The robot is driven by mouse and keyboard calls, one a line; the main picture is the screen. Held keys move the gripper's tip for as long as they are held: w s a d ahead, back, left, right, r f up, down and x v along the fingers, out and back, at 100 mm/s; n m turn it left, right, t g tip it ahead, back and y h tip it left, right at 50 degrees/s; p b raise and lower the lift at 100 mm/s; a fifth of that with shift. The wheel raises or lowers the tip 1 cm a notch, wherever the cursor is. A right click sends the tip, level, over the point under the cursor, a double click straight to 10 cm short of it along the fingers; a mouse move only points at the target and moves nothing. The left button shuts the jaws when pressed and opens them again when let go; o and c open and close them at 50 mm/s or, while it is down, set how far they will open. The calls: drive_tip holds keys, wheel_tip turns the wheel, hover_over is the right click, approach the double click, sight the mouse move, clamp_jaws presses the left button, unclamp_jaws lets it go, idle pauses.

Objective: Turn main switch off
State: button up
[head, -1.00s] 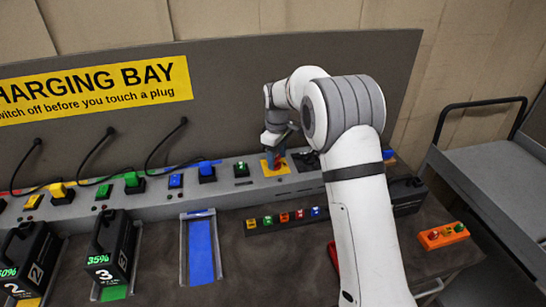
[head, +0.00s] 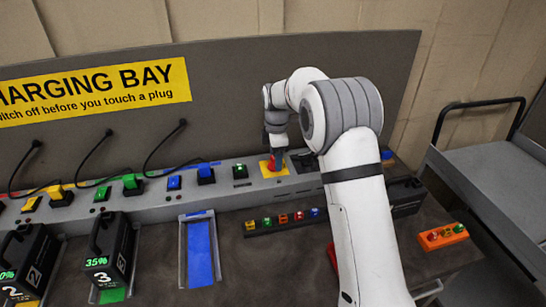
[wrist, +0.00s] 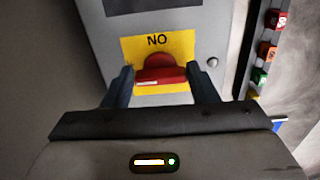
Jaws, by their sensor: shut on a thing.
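The main switch is a red knob (wrist: 160,70) on a yellow plate (wrist: 128,45) with the letters "NO" readable in the wrist view. In the head view the red knob (head: 273,164) sits on its yellow plate (head: 283,171) on the grey rail. My gripper (wrist: 162,80) has one finger on each side of the red knob and is shut on it. In the head view my gripper (head: 277,153) comes down on the knob from above and hides part of it.
A dark strip of coloured pieces (head: 285,219) lies in front. An orange block (head: 442,236) lies at right; a grey cart (head: 490,170) stands beyond.

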drive_tip(key=shift+s+a+f, duration=0.2)
drive_tip(key=shift+s+f, duration=0.05)
idle(0.3)
drive_tip(key=o, duration=0.7)
drive_tip(key=shift+s+r, duration=0.1)
drive_tip(key=shift+o, duration=1.4)
drive_tip(key=shift+r, duration=0.3)
wheel_tip(320, 180, up, 7)
drive_tip(key=shift+d+r+b, duration=0.1)
drive_tip(key=shift+r+b, duration=0.1)
drive_tip(key=shift+b, duration=0.15)
